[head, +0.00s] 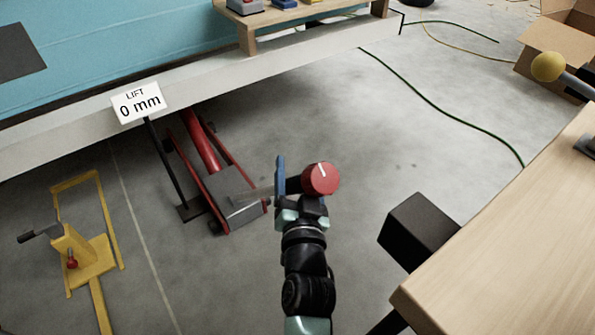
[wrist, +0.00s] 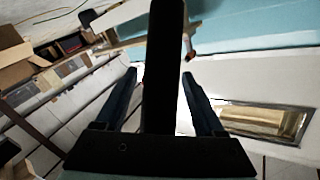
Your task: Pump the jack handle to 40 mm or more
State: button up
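The red floor jack (head: 205,150) reaches under the camper's side, with a grey block (head: 237,194) at its near end. The sign (head: 139,103) reads "LIFT 0 mm". A dark handle bar ending in a red knob with a white mark (head: 320,178) points toward the head camera. My gripper (head: 293,183) is at this bar, just behind the knob. In the wrist view the dark bar (wrist: 164,60) runs between the two blue fingers, with gaps visible on both sides, so the fingers look open around it. One finger is mostly hidden in the head view.
A yellow stand (head: 75,255) with a crank is on the floor at left. A wooden worktop (head: 510,235) and a black box (head: 418,232) are at right. A green cable (head: 440,100) crosses the floor. Concrete between the jack and worktop is largely clear.

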grip_shut()
dwell(1.2)
